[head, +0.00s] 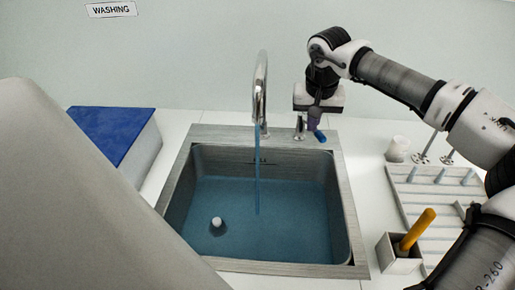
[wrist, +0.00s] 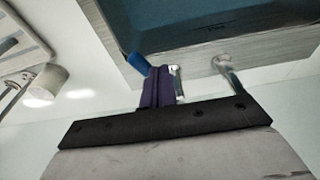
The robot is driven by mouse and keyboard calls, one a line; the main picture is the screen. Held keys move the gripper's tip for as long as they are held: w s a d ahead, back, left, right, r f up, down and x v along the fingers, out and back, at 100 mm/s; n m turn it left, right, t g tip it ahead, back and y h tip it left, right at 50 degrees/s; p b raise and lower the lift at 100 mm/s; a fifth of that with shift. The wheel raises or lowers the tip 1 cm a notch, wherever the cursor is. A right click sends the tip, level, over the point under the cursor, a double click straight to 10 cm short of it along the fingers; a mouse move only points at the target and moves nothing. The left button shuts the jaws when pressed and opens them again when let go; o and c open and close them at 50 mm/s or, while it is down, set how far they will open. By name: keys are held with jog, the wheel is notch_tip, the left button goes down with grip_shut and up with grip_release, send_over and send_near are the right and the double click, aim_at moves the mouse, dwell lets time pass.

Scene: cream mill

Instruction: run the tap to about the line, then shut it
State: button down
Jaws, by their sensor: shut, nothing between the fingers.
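A chrome tap (head: 260,85) stands behind the sink (head: 352,225), and a thin blue stream (head: 258,180) runs from it into the basin. Blue water (head: 275,215) covers the basin floor. A small dark mark (head: 258,161) shows on the back wall; I cannot tell whether it is the line. My gripper (head: 315,122), with purple fingers, is shut and empty beside the blue-tipped tap lever (head: 320,136). In the wrist view, the fingers (wrist: 157,88) are close by the blue tip (wrist: 140,65); whether they touch is unclear.
A small white knob (head: 217,222) shows in the water. A white cup (head: 397,149), a ribbed rack (head: 440,195) and a holder (head: 398,257) with an orange-handled tool (head: 417,230) stand right of the sink. A blue-topped box (head: 112,130) stands left.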

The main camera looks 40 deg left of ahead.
jog(key=w+d, duration=0.1)
jog(key=w, duration=0.1)
jog(key=w+d+p, duration=0.1)
jog(key=w+d, duration=0.1)
jog(key=shift+w+d+p, duration=0.2)
jog(key=shift+w+p, duration=0.1)
jog(key=shift+w, duration=0.1)
jog(key=shift+f, duration=0.1)
jog(key=shift+f+b, duration=1.35)
jog(key=shift+f, duration=0.85)
dwell(4.9)
